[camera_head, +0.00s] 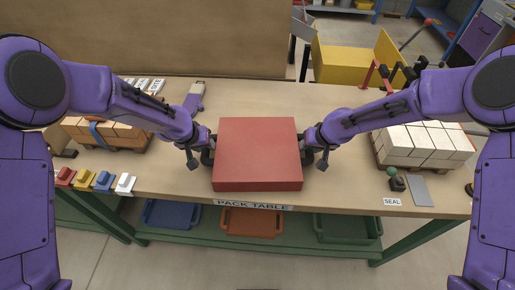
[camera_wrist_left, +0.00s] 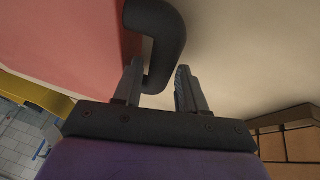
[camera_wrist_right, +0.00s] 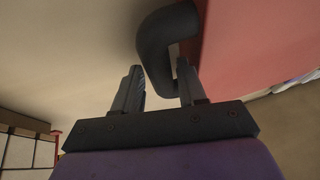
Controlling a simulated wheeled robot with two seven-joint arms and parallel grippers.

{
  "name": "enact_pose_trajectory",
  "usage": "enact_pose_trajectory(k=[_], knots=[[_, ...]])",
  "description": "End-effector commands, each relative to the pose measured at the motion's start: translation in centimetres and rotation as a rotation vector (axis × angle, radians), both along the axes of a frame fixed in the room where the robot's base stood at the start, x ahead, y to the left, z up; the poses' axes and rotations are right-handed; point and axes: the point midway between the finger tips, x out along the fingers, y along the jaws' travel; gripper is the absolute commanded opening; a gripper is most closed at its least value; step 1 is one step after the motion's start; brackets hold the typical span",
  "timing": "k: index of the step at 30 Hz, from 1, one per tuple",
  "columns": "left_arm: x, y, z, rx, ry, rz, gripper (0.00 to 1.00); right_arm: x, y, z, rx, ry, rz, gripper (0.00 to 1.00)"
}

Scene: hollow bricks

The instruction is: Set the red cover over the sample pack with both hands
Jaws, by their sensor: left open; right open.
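The red cover (camera_head: 258,154) stands on the table in the middle of the head view, with a dark handle on its left and right sides. No sample pack shows; I cannot tell whether it is under the cover. My left gripper (camera_head: 204,160) is at the left handle, open, with the dark handle bar (camera_wrist_left: 165,45) between its fingers (camera_wrist_left: 158,85) in the left wrist view. My right gripper (camera_head: 312,160) is at the right handle, open, with that handle bar (camera_wrist_right: 155,50) between its fingers (camera_wrist_right: 160,90) in the right wrist view.
Orange-brown bricks (camera_head: 115,137) lie at the left and pale bricks (camera_head: 425,146) at the right of the pack table (camera_head: 350,194). Several coloured pieces (camera_head: 104,181) line the front left edge. A stamp (camera_head: 396,182) and grey plate (camera_head: 419,190) lie front right.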

Motion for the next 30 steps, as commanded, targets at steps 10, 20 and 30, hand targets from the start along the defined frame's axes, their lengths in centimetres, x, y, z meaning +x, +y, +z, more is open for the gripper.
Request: enact_pose_trajectory(k=[10, 20, 30], knots=[[0.2, -0.1, -0.5, 0.000, -0.001, 0.000, 0.41, 0.2, 0.2, -0.5, 0.001, -0.001, 0.001, 0.41], [0.2, -0.1, -0.5, 0.000, -0.001, 0.001, 0.00, 0.2, 0.2, -0.5, 0.001, -0.001, 0.001, 0.00], [0.3, -0.1, 1.5, 0.000, -0.002, 0.001, 0.00, 0.3, 0.2, 1.5, 0.001, -0.002, 0.001, 0.00]])
